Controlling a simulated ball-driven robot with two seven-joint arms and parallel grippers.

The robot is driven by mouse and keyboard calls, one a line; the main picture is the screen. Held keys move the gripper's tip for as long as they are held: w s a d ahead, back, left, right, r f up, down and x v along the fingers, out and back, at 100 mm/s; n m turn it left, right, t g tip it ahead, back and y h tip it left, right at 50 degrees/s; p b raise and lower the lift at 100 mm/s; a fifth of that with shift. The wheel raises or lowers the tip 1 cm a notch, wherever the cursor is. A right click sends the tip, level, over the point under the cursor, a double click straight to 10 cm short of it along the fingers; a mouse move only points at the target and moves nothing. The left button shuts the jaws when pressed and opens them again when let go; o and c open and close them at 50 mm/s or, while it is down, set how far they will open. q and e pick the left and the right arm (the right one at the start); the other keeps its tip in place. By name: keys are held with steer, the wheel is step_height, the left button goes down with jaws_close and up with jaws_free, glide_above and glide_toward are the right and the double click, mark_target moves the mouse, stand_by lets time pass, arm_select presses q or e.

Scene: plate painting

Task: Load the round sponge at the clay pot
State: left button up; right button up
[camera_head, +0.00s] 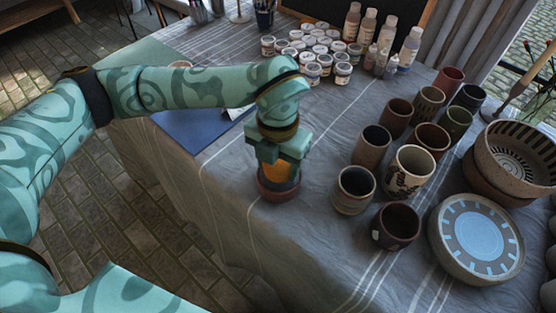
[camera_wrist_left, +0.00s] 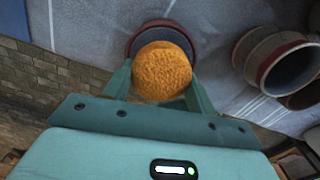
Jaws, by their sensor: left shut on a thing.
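My left gripper (camera_head: 279,170) points down near the table's front edge, shut on the round orange sponge (camera_head: 281,172). In the left wrist view the sponge (camera_wrist_left: 162,71) sits between the two fingers (camera_wrist_left: 157,88). The clay pot (camera_head: 279,191) is a low reddish-brown vessel directly below the sponge. In the left wrist view the rim of the clay pot (camera_wrist_left: 163,27) shows behind the sponge, which covers much of its opening. I cannot tell whether the sponge touches the pot. My right gripper is not in view.
Several cups stand to the right, the nearest a striped cup (camera_head: 354,190) and a dark cup (camera_head: 396,226). A blue-centred plate (camera_head: 476,239) lies at the right, near stacked bowls (camera_head: 517,156). Paint jars (camera_head: 313,72) and bottles stand at the back. The cloth front of the table is clear.

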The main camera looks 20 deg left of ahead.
mark_target(278, 162)
arm_select(q)
steer(key=shift+f, duration=0.5)
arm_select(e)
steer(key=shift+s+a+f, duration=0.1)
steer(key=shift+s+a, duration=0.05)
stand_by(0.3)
arm_select(q)
steer(key=shift+f, duration=0.1)
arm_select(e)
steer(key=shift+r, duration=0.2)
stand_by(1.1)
